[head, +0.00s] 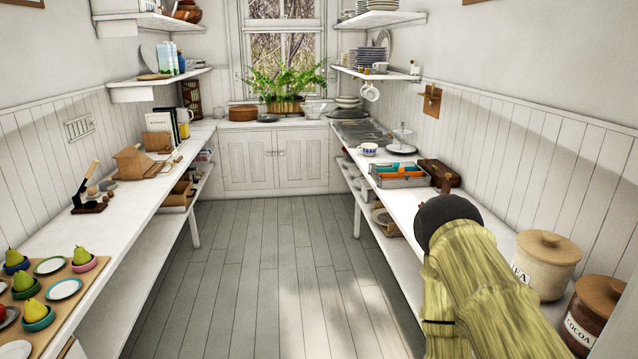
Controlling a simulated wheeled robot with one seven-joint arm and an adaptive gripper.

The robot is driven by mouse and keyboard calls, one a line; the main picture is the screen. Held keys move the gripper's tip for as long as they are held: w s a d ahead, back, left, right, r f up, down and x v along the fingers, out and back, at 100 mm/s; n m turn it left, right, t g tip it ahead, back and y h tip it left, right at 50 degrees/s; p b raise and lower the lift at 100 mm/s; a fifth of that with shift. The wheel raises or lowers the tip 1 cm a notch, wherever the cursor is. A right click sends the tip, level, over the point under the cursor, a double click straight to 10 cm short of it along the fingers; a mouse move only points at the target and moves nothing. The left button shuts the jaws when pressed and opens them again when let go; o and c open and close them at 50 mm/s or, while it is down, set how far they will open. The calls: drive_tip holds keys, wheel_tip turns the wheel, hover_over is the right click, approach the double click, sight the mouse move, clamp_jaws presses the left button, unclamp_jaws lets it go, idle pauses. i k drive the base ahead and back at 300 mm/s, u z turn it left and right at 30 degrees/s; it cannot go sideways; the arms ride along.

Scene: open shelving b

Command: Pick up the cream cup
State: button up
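I cannot tell for sure which cup is the cream cup. A pale cup (380,67) stands on the right wall shelf, beside stacked plates. Pale mugs (370,92) hang just below that shelf. A white cup with blue markings (368,149) stands on the right counter, short of the sink. My arm rises from the lower right over the right counter and ends in a dark rounded part. My gripper does not show, and no cup is seen in contact with the arm.
On the right counter are a divided tray (400,179), a brown case (438,173), a TEA jar (545,262) and a COCOA jar (596,310). Pears in small bowls sit on a board (85,254) on the left counter. The floor aisle (275,260) is clear.

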sight(369, 150)
drive_tip(key=i, duration=4.35)
